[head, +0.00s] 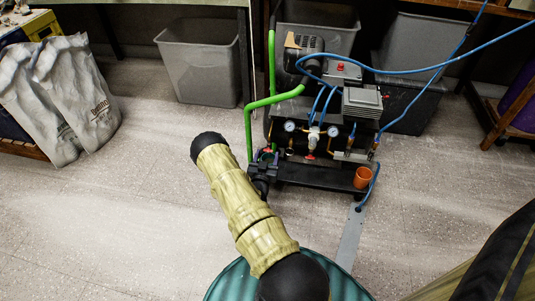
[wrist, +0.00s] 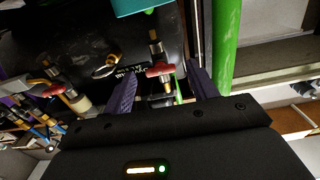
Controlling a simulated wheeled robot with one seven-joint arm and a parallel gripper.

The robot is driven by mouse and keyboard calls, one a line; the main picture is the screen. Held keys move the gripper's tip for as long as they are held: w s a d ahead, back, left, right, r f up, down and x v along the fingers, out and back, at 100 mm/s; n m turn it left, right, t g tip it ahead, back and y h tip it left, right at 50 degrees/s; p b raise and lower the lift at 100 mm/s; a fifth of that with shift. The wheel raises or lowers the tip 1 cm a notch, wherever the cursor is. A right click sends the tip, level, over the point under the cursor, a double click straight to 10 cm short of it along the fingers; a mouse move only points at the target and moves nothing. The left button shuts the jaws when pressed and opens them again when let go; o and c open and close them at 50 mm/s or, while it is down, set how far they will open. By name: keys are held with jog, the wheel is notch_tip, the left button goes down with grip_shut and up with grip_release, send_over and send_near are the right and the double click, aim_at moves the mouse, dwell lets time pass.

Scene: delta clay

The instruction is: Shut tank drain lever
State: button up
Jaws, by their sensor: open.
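A red lever (wrist: 160,71) on a brass fitting shows in the wrist view, against the dark tank (wrist: 90,35). It sits between the two purple fingers of my gripper (wrist: 163,78), with a visible gap to each finger. My gripper is open, and I cannot tell whether the lever lies fully within the fingers' depth. In the head view my gripper (head: 265,163) is low at the left front of the compressor, beside the green pipe (head: 248,130). A bit of red shows at its tip there; the lever is otherwise hidden.
A second red handle (wrist: 54,90) lies left in the wrist view. Gauges (head: 289,126), blue hoses (head: 400,72) and an orange cup (head: 362,178) crowd the compressor's front. Grey bins (head: 205,70) stand behind. The floor at left is clear up to the grey sacks (head: 75,95).

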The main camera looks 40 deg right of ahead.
jog(key=p+v, duration=0.6)
jog(key=v, duration=1)
jog(key=shift+p, duration=0.3)
